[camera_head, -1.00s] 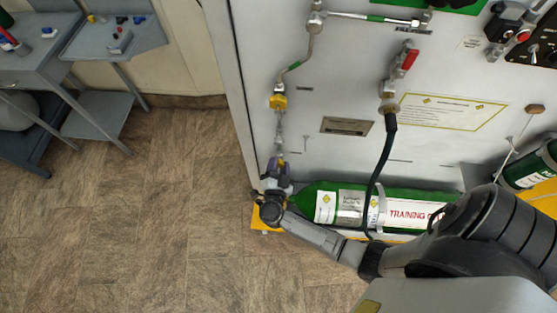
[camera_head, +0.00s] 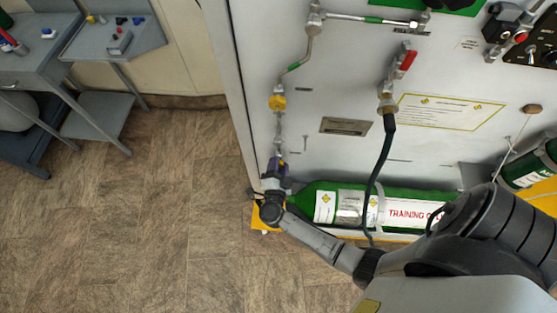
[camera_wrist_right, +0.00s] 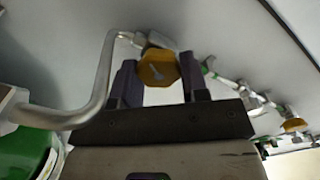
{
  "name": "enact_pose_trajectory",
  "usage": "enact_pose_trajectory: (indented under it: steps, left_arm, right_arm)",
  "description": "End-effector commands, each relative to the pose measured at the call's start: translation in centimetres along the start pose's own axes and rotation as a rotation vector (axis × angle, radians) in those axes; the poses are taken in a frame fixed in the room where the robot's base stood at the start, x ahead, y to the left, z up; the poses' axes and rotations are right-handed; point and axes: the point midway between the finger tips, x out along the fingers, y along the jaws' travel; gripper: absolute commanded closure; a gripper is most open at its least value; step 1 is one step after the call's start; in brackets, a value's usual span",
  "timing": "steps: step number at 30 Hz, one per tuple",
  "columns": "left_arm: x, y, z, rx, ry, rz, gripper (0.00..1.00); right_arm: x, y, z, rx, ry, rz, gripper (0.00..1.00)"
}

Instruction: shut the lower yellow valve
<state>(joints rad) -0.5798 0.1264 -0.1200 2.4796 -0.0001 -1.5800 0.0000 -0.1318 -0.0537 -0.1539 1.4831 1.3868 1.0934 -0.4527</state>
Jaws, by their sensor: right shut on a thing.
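The lower yellow valve (camera_wrist_right: 158,68) is a yellow knob with a pale mark on its face, seen in the right wrist view. My right gripper (camera_wrist_right: 160,75) is shut on it, with one dark finger on each side of the knob. In the head view my right gripper (camera_head: 276,166) is at the lower left of the panel, and its fingers and wrist hide the lower valve. The upper yellow valve (camera_head: 277,102) is above it on the same pipe line. It also shows in the wrist view (camera_wrist_right: 294,125). My left gripper is not in view.
A bent metal pipe (camera_wrist_right: 103,85) runs close beside the gripper. A green cylinder (camera_head: 325,205) lies below the panel, behind my right arm. A black hose (camera_head: 374,180) hangs from the red-handled valve (camera_head: 408,60). The floor to the left is clear, up to the grey tables (camera_head: 85,45).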

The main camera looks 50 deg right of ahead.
Motion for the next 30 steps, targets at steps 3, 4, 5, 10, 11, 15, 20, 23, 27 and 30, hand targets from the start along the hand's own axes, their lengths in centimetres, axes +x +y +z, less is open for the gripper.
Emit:
enact_pose_trajectory:
  steps: [3, 4, 5, 10, 11, 15, 20, 23, 27, 30]
  left_arm:
    - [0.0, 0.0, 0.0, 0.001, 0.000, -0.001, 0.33]
    - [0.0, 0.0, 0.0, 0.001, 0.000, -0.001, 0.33]
    - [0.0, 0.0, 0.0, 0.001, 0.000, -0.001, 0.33]
    - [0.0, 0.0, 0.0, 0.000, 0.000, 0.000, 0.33]
    - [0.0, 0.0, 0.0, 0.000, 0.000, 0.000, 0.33]
    - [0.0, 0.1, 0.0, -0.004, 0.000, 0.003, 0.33]
    - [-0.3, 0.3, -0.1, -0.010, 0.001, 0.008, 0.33]
    - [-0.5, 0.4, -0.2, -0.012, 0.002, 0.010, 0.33]
    - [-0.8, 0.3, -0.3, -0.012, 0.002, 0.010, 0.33]
    - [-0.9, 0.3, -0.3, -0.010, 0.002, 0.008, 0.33]
  right_arm:
    - [0.0, 0.1, 0.0, -0.001, -0.001, 0.002, 0.50]
    - [0.0, 0.1, 0.0, -0.001, -0.001, 0.001, 0.47]
    - [0.0, 0.1, 0.0, -0.001, -0.001, 0.001, 0.45]
    - [0.0, 0.1, 0.0, -0.001, 0.000, 0.001, 0.33]
    - [0.0, 0.0, 0.0, -0.001, 0.000, 0.001, 0.33]
    - [0.0, 0.0, 0.0, -0.001, 0.000, 0.001, 0.33]
    - [-1.2, 0.0, 0.0, -0.001, -0.002, 0.003, 0.33]
    - [-2.7, 0.0, -0.1, 0.000, -0.002, 0.004, 0.33]
    - [-4.8, 0.0, 0.0, -0.001, -0.003, 0.003, 0.33]
    - [-6.0, 0.0, 0.0, 0.000, -0.002, 0.003, 0.33]
